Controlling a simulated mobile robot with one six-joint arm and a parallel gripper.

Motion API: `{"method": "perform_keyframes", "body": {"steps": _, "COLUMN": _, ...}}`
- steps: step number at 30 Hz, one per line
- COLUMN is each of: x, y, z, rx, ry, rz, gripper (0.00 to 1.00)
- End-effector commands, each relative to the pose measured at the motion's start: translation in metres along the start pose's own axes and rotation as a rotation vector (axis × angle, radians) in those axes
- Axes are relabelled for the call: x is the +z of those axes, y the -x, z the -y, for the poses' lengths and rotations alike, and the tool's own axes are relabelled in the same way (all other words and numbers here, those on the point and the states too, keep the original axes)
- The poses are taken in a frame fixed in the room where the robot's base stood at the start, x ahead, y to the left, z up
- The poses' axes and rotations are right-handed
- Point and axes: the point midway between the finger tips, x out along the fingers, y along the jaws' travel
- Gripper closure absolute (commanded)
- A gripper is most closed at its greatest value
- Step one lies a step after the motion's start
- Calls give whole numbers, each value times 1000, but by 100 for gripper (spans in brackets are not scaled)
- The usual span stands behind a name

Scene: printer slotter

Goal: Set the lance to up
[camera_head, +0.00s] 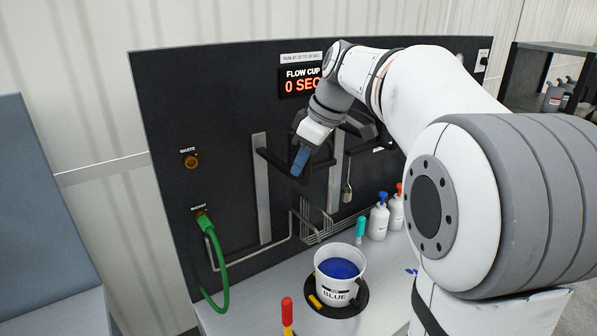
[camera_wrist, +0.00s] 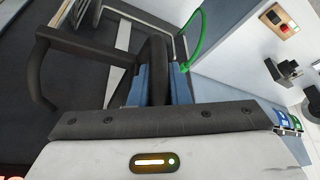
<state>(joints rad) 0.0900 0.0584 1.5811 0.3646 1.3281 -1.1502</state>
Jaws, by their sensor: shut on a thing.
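My gripper (camera_head: 300,161) is at the black panel (camera_head: 205,110), below the flow cup display. In the wrist view its two blue fingers are shut on a black bar handle (camera_wrist: 157,62), one finger on each side. This handle seems to belong to the lance, on the black bracket (camera_head: 275,160) at the left grey vertical rail (camera_head: 262,200). The bracket sits near the top of that rail. My arm and gripper hide part of it in the head view. A bent metal pipe (camera_head: 293,228) runs below.
A white bucket of blue liquid (camera_head: 338,290) stands on the bench below. Bottles (camera_head: 378,221) and a teal-capped tool (camera_head: 361,228) stand to its right. A green hose (camera_head: 217,262) hangs at the left. A second rail (camera_head: 335,187) is right of my gripper.

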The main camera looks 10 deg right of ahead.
Motion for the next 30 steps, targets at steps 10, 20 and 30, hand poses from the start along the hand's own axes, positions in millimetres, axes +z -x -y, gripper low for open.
{"method": "perform_keyframes", "body": {"steps": 10, "x": -7, "y": 13, "z": 1, "rx": 6, "ry": 9, "rz": 6, "gripper": 100}}
{"method": "perform_keyframes", "body": {"steps": 20, "x": -8, "y": 14, "z": 2, "rx": 7, "ry": 11, "rz": 4, "gripper": 75}}
{"method": "perform_keyframes", "body": {"steps": 30, "x": -8, "y": 19, "z": 2, "rx": 2, "ry": 12, "rz": 5, "gripper": 75}}
